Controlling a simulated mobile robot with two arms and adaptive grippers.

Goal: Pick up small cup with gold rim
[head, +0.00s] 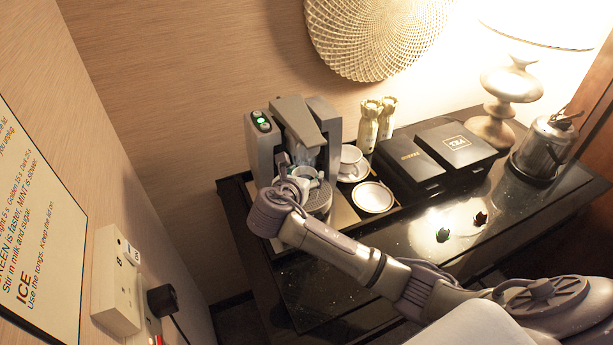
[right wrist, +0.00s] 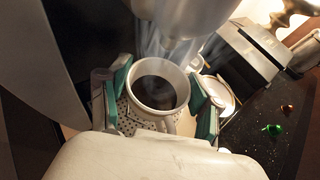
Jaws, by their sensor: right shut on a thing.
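A small white cup (right wrist: 140,122) of dark coffee stands upright under the coffee machine's spout in the right wrist view, with steam over it. Its rim looks cream; I cannot make out gold for sure. The cup also shows in the head view (head: 304,172), partly hidden by my wrist. My right gripper (right wrist: 158,88) is shut on the cup, with a green-padded finger on either side. In the head view the right gripper (head: 299,183) reaches into the machine's front. I cannot tell whether the cup touches the drip tray (head: 318,203). My left gripper is not in view.
The coffee machine (head: 262,150) stands close around the gripper. Right of it are another white cup (head: 350,156), an empty saucer (head: 373,197), two bottles, black boxes (head: 458,145) and an ice bucket (head: 542,148). Two small capsules (head: 443,235) lie on the otherwise clear black counter front.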

